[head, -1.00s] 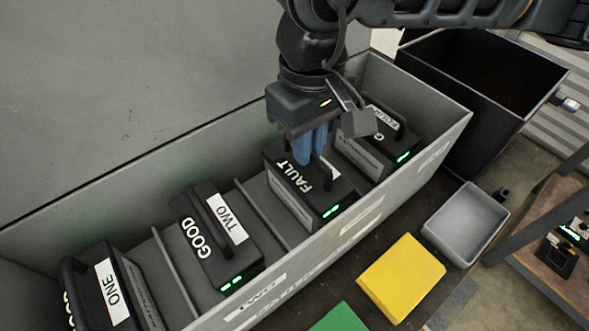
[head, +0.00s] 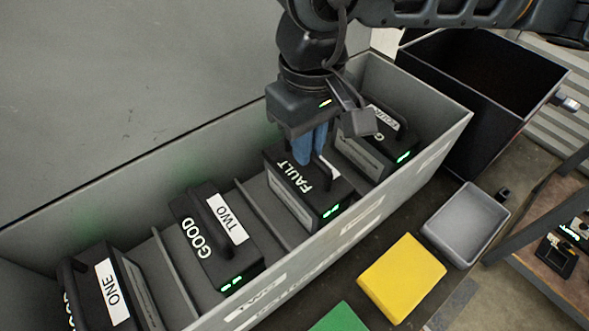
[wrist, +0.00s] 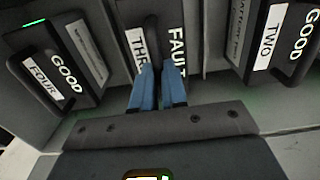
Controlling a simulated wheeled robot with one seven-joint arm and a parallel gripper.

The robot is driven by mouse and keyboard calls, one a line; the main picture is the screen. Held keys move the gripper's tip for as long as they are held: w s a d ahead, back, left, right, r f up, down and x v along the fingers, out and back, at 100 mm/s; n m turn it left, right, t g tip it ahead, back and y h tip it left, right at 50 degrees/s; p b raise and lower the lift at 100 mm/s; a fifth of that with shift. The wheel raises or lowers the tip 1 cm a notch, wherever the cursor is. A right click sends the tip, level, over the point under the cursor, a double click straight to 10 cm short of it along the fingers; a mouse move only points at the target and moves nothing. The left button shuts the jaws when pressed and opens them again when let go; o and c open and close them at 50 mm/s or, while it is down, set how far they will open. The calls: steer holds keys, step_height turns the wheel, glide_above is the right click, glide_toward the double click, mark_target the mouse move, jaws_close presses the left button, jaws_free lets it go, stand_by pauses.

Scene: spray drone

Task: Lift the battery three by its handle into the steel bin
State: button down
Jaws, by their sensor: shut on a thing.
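Battery three (head: 302,189), a dark block marked FAULT with green lights, sits in its slot of the grey rack, between batteries two and four. It also shows in the wrist view (wrist: 176,20), with a partly covered white label. My gripper (head: 312,158) is over it with blue fingers pointing down, shut on its handle. In the wrist view the fingers (wrist: 158,72) lie either side of the handle, which they largely hide. The steel bin (head: 462,120), a dark open box, stands at the upper right beyond the rack's end.
Battery two (head: 215,245), marked GOOD, and battery one (head: 105,290) sit to the left; battery four (head: 375,150) is close on the right. The grey rack (head: 440,130) has raised walls. A grey tray (head: 466,225), yellow block (head: 402,277) and green block (head: 340,318) lie in front.

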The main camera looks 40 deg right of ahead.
step_height(320, 180, up, 20)
steer(key=p, duration=0.6)
stand_by(2.3)
stand_by(0.6)
